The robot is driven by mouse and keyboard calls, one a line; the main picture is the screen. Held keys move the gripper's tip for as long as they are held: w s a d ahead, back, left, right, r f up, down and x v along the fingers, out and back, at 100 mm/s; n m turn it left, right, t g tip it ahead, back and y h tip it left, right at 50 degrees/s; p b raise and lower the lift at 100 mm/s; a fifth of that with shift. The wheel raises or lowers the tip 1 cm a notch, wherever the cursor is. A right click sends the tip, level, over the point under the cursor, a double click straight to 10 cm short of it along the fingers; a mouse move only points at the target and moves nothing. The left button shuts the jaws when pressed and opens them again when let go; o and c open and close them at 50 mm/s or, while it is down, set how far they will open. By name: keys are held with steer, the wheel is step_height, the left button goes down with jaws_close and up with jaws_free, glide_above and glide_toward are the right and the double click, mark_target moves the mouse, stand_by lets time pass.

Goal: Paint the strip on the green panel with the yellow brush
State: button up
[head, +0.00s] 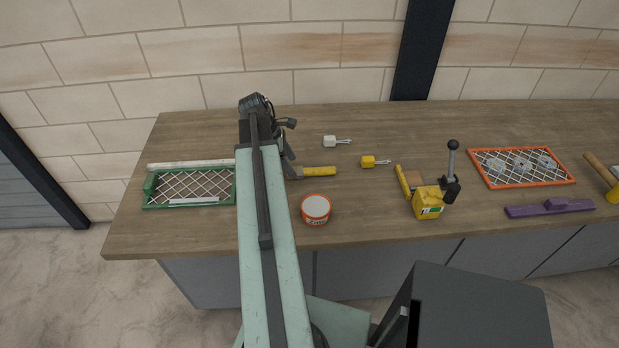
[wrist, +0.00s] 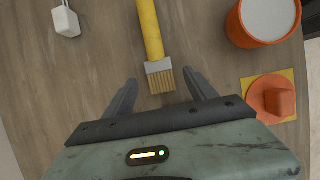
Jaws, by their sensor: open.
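The yellow brush (head: 320,171) lies on the bench just right of my gripper (head: 290,165), its handle pointing right. In the wrist view, the brush handle (wrist: 151,30) runs up the picture and its bristle end (wrist: 160,80) lies between the two spread fingers. My gripper (wrist: 162,95) is open, with a gap on each side of the bristles. The green panel (head: 147,186) with wire mesh lies at the left end of the bench, its right edge close to my arm. A pale strip (head: 194,201) runs along its front part.
An orange can (head: 315,208) stands in front of the brush. An orange piece (wrist: 272,97) on a yellow sheet shows beside the gripper. White (head: 331,141) and yellow (head: 368,161) padlock-like items lie behind and right. A yellow tool with a lever (head: 430,201) stands farther right.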

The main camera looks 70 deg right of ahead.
steer(key=b+x, duration=0.2)
steer(key=x, duration=0.1)
steer(key=shift+f, duration=0.2)
steer(key=shift+r, duration=0.2)
jaws_close()
step_height(320, 180, up, 10)
steer(key=p, duration=1)
steer(key=shift+p, duration=0.3)
steer(key=c, duration=0.9)
jaws_free()
jaws_close()
